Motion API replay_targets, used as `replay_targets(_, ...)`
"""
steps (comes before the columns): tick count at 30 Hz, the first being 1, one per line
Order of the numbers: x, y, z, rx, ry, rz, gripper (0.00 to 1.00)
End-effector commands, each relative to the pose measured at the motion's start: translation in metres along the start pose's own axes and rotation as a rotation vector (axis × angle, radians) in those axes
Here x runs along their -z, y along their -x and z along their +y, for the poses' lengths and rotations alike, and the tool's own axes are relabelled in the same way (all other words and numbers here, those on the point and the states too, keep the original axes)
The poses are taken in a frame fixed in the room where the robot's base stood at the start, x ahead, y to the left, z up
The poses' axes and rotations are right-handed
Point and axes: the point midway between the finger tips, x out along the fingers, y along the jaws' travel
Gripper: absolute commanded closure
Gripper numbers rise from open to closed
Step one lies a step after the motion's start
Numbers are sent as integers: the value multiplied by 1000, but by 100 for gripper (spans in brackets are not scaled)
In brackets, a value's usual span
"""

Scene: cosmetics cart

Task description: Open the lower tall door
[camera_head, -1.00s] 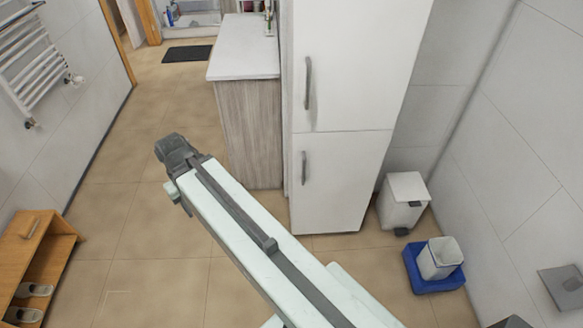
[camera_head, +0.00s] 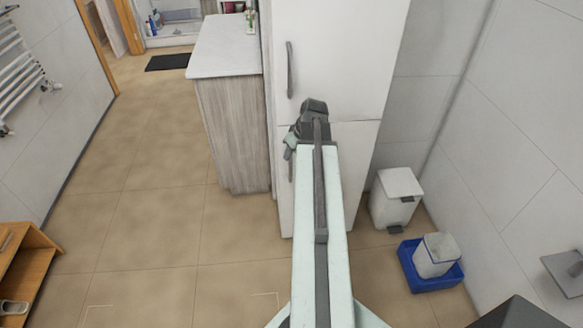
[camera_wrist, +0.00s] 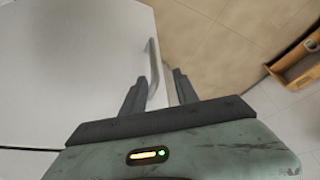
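The lower tall door (camera_head: 355,165) is the white lower panel of the tall cabinet and looks shut. Its vertical grey handle (camera_head: 291,170) is near its left edge, partly hidden by my arm. In the wrist view the handle (camera_wrist: 152,65) stands out from the white door (camera_wrist: 75,75). My gripper (camera_wrist: 160,88) is open, its two dark fingers apart, with the handle's near end appearing between them. I cannot tell whether either finger touches it.
The upper door (camera_head: 340,60) with its own handle (camera_head: 290,70) is above. A wood-sided counter (camera_head: 232,135) stands left of the cabinet. A white bin (camera_head: 397,200) and a blue tray (camera_head: 430,282) are at right. The tiled floor (camera_head: 150,220) at left is clear.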

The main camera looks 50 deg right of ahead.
Motion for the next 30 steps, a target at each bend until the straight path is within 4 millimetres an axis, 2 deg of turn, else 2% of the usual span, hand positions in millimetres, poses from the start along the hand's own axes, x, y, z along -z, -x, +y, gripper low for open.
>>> replay_targets(1, -2, -6, 4, -3, -2, 9, 64)
replay_targets(5, -3, -3, 8, -7, -8, 14, 64)
replay_targets(8, -3, -8, 9, -8, -9, 14, 64)
replay_targets(21, -1, -79, 5, -5, -3, 13, 64)
replay_targets(30, 2, -81, 4, -4, -3, 13, 64)
